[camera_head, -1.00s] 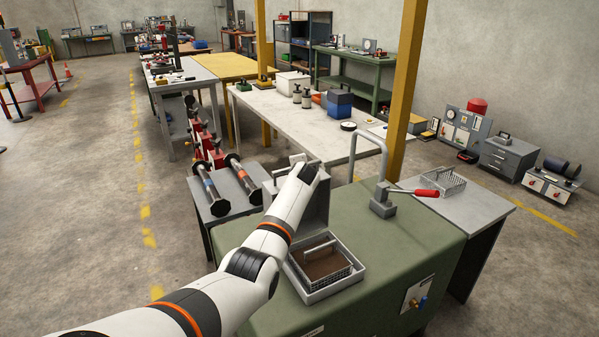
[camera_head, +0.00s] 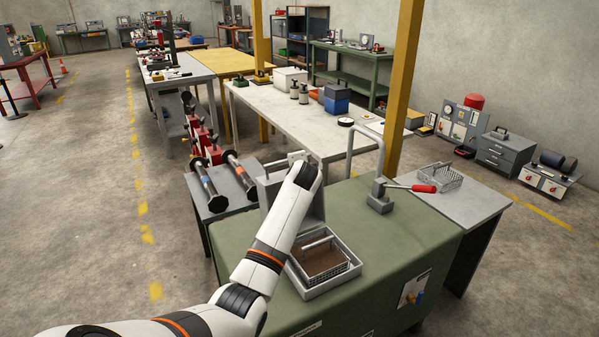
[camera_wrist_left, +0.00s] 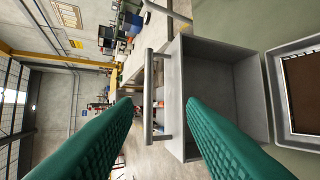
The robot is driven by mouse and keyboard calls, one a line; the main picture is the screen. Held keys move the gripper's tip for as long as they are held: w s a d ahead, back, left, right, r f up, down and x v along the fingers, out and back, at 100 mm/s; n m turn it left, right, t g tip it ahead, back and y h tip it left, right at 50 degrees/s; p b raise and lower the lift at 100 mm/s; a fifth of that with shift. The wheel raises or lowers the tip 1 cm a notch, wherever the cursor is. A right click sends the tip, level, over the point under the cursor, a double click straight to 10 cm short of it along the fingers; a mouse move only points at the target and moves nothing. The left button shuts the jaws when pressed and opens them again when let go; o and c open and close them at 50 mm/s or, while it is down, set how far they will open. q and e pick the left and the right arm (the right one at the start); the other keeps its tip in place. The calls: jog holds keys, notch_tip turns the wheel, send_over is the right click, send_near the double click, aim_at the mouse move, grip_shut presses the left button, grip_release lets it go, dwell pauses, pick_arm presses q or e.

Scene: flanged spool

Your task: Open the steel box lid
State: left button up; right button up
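The steel box (camera_head: 330,287) sits on the green bench, its top open, with a wire basket (camera_head: 322,258) holding a brown slab inside. Its grey lid (camera_head: 312,205) stands raised at the box's far side, partly hidden by my left arm. In the left wrist view the hollow lid (camera_wrist_left: 235,95) is at centre right, its bar handle (camera_wrist_left: 149,95) facing away from the box. My left gripper (camera_wrist_left: 160,115) has green fingers spread wide apart. The handle appears between them, with space on both sides; contact is not visible. My right gripper is not in view.
A lever press (camera_head: 380,195) with a red-tipped handle and tall curved pipe stands right of the box on the green bench (camera_head: 400,235). A wire basket (camera_head: 440,177) is on the grey side table.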

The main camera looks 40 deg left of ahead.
pick_arm(q)
jog(key=shift+v, duration=1.9)
